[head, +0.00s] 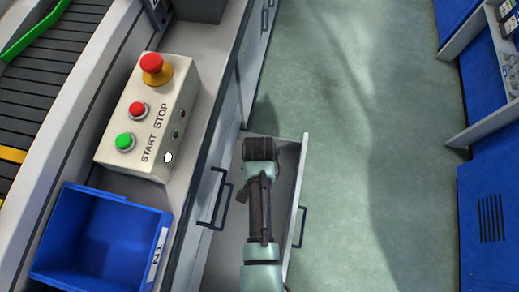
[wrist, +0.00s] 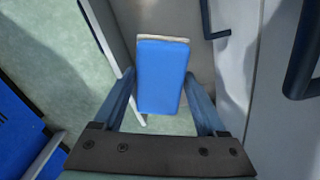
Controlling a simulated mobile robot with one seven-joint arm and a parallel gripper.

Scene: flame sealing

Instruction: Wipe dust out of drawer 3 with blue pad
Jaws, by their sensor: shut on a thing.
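My gripper (wrist: 160,85) is shut on the blue pad (wrist: 161,72), with a finger at each side of it. The pad is a flat blue block with a pale layer along its far edge. In the head view my arm reaches down over an open drawer (head: 225,262) and hides the gripper and the pad. The drawer is pale grey inside, with a dark bar handle on its front. Its number does not show. I cannot make out dust, or whether the pad touches the drawer's bottom.
A control box (head: 150,115) with red and green buttons stands on the counter, beside a blue bin (head: 95,240). A dark handle (head: 213,200) sticks out from the cabinet next to the open drawer. Clear green floor (head: 365,130) lies to the right, before blue cabinets (head: 490,210).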

